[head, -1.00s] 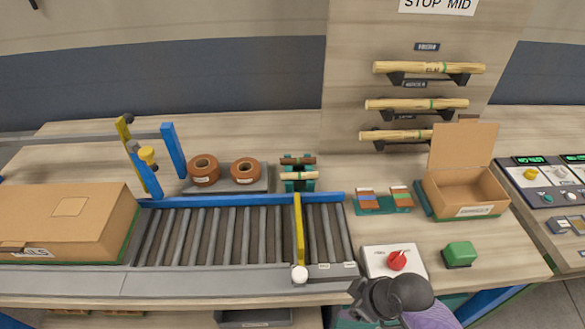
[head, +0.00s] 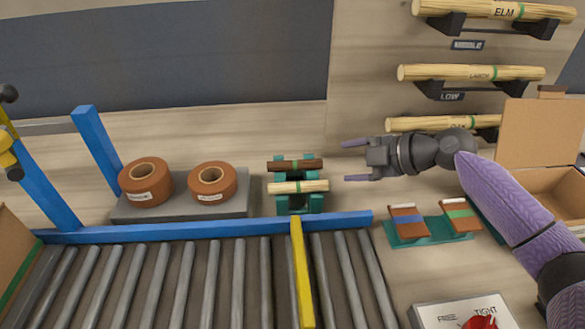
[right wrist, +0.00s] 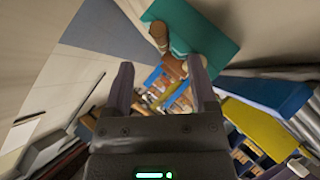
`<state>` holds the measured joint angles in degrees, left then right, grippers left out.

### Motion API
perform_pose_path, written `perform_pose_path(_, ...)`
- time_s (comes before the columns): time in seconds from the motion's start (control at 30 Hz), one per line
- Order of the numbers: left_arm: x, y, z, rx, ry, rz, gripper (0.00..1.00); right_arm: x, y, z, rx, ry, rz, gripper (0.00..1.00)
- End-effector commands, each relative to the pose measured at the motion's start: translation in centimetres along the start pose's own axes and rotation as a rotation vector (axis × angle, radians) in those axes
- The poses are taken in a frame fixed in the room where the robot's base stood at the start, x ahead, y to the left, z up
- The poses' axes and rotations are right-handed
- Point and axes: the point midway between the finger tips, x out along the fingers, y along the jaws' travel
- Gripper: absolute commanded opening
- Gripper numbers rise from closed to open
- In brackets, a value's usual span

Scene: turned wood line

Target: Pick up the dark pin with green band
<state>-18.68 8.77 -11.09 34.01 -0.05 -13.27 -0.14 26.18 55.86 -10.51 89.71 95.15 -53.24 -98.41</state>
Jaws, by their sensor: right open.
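The dark pin with a green band (head: 295,165) lies level across the back of a teal stand (head: 296,203), behind the roller line. A pale pin with a green band (head: 298,187) lies parallel in front of it on the same stand. My right gripper (head: 345,161) is open and empty just right of the stand, its fingers pointing left toward the pins' right ends, apart from them. In the right wrist view its two fingers (right wrist: 160,80) are spread, with a teal surface (right wrist: 205,35) beyond. My left gripper is not in view.
Two brown rolls (head: 146,181) stand on a grey block left of the stand. A blue rail (head: 210,226) and a yellow bar (head: 302,275) lie in front. A teal holder with two banded blocks (head: 435,238) is at right. Wall racks hold pale pins (head: 470,73) above.

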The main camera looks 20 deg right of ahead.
Motion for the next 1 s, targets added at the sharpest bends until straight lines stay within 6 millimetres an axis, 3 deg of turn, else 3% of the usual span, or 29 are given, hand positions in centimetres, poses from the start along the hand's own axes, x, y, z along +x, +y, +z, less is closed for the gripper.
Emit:
perform_pose_path(0.27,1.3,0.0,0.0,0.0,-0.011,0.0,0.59,5.2,0.1,0.2,0.001,0.001,-0.002,0.74)
perform_pose_path(0.53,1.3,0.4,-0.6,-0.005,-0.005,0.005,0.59,5.8,0.2,0.2,0.0,0.0,-0.003,0.74)
perform_pose_path(0.87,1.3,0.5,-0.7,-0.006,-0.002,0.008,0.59,5.7,0.2,0.2,0.001,0.0,-0.003,0.04)
perform_pose_path(1.0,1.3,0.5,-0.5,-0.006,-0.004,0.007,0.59,5.7,0.2,0.2,0.001,-0.001,-0.003,0.0)
